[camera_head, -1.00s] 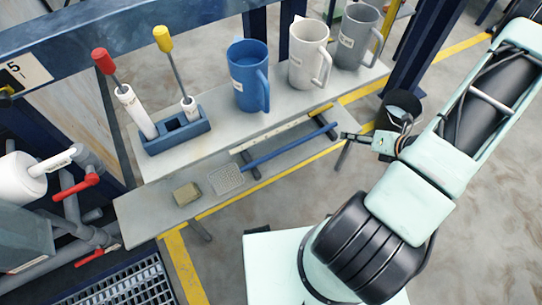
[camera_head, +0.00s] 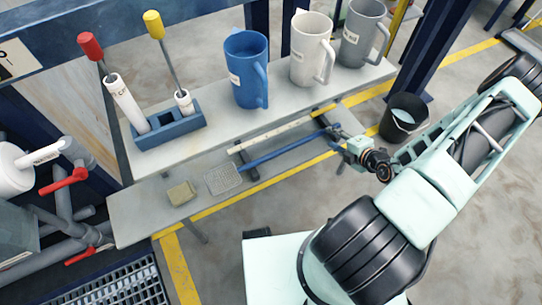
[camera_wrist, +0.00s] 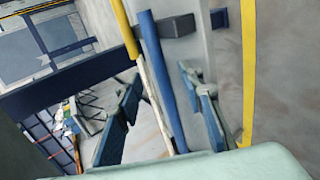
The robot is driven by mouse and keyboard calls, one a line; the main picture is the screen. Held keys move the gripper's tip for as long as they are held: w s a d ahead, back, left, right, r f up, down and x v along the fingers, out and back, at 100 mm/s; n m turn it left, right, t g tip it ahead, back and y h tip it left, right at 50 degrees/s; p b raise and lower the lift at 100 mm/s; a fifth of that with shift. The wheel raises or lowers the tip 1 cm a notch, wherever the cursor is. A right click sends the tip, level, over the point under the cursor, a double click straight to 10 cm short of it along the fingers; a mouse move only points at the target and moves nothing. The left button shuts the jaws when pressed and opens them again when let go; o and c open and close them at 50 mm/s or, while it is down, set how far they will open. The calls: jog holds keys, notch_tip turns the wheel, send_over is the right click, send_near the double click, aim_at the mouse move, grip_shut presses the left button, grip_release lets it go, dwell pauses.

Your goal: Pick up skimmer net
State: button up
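The skimmer net has a square mesh head (camera_head: 223,179) and a long blue handle (camera_head: 280,151). It lies along the lower grey shelf, with the handle's far end toward my gripper (camera_head: 338,150). My gripper is at the handle's right end, its fingers spread apart. In the wrist view the blue handle (camera_wrist: 165,80) runs between the two open fingers (camera_wrist: 162,110). I cannot tell whether either finger touches it. Nothing is held.
A white pole with a yellow end (camera_wrist: 122,25) lies beside the handle. A sponge-like block (camera_head: 182,193) sits left of the mesh. Blue (camera_head: 246,70), white (camera_head: 311,48) and grey (camera_head: 362,33) jugs stand on the upper shelf. A black bucket (camera_head: 404,117) stands on the floor behind my arm.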

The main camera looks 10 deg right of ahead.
aim_at(324, 132)
jog(key=b+x, duration=0.1)
jog(key=x, duration=0.3)
jog(key=shift+w, duration=0.2)
grip_shut()
jog(key=shift+r, duration=0.15)
